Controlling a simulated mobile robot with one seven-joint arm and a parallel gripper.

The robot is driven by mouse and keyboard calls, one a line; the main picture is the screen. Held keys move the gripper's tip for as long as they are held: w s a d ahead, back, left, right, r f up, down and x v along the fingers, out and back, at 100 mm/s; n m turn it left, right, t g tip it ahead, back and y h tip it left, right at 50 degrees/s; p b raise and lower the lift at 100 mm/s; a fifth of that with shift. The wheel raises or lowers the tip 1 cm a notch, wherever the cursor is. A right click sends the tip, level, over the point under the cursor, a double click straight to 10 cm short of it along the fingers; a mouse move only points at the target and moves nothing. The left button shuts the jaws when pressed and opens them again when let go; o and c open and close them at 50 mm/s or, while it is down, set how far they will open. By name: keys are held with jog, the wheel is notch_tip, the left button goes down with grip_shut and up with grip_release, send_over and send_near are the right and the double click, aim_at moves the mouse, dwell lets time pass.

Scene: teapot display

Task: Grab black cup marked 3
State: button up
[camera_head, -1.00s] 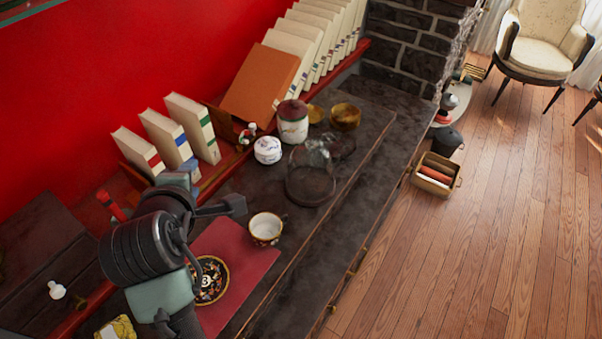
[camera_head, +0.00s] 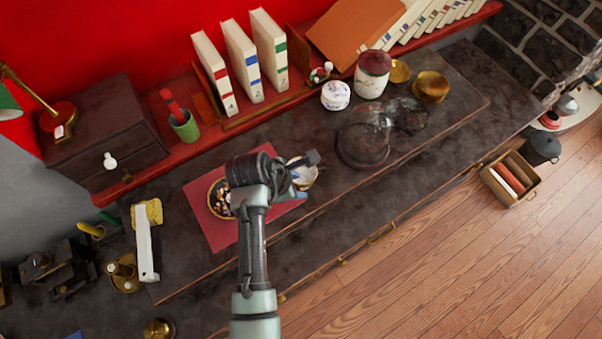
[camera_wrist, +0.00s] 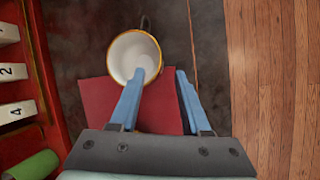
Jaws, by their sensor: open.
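A cup (camera_wrist: 125,52) with a white inside, a gold rim and a dark handle stands upright at the far edge of the red mat (camera_wrist: 98,97) in the wrist view. Its outer side and any number on it are hidden. My gripper (camera_wrist: 160,76) is open, with two blue fingers pointing at the cup. The left fingertip overlaps the cup's near right rim; the right fingertip is beside the cup. I cannot tell whether they touch. In the head view the cup (camera_head: 305,177) is partly covered by my wrist. A dark round patterned dish (camera_head: 215,199) shows beside my wrist.
A glass dome (camera_head: 362,145), a small white jar (camera_head: 336,96) and a red-lidded jar (camera_head: 372,75) stand right of the cup. Books (camera_head: 242,62) line the back shelf. A green holder (camera_head: 185,127) stands behind left. The counter's front strip is clear.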

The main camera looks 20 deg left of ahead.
aim_at(301, 185)
jog(key=shift+w+x, duration=0.2)
jog(key=shift+x, duration=2.45)
jog(key=shift+r, duration=0.1)
grip_shut()
